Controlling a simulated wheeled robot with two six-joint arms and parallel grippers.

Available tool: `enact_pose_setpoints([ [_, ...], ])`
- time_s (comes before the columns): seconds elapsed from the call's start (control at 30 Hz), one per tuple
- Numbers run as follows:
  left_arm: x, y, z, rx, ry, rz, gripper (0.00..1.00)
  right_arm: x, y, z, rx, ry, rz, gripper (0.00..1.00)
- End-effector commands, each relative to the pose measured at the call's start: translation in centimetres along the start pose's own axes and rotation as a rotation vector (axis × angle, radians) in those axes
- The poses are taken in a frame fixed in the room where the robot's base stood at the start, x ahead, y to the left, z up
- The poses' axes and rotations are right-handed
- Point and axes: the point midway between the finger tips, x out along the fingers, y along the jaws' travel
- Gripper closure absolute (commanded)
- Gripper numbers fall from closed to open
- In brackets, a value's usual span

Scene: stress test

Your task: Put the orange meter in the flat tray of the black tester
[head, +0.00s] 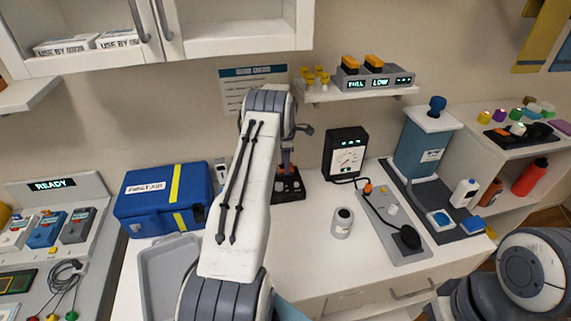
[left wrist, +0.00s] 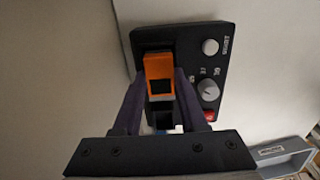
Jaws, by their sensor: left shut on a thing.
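The orange meter (left wrist: 160,72), orange with a dark lower part, is between the two fingers of my left gripper (left wrist: 160,95) in the left wrist view. The gripper is shut on it. The black tester (left wrist: 190,60) lies just beyond, with a white knob, a dial and a red button on its right side. The meter is over the tester's left part and hides the tray there; I cannot tell whether they touch. In the head view my left gripper (head: 288,166) points down at the tester (head: 289,190) on the counter. My right gripper is out of view.
A blue first-aid box (head: 160,197) and a grey bin (head: 150,262) stand left of my arm. A black gauge box (head: 345,153), a small jar (head: 342,222) and a grey plate (head: 395,225) stand to the right. A shelf dock (head: 374,80) with orange-topped items is above.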

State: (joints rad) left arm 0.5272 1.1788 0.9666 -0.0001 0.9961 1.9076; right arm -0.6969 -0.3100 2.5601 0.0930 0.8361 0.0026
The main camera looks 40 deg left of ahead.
Motion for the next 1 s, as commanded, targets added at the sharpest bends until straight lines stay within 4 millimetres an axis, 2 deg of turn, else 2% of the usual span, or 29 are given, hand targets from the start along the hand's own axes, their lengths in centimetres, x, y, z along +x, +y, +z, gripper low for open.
enact_pose_setpoints([
  [0.23,0.0,0.0,0.0,0.000,0.000,0.000,1.00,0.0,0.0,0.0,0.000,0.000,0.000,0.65],
  [0.27,0.0,0.0,0.0,0.000,0.000,0.000,0.47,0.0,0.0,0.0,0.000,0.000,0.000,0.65],
  [0.3,0.0,0.0,0.0,0.000,0.000,0.000,0.32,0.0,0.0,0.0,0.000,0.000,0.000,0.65],
  [0.33,0.0,0.0,0.0,0.000,0.000,0.000,0.24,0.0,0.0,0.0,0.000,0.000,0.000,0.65],
  [0.7,-0.4,0.1,0.0,0.000,-0.001,0.002,0.24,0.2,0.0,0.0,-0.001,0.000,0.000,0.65],
  [0.77,-1.0,0.1,0.0,0.000,-0.001,0.002,0.24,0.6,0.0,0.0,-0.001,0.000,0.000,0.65],
  [1.0,-4.9,0.1,0.0,0.000,-0.001,0.004,0.24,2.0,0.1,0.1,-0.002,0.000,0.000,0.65],
])
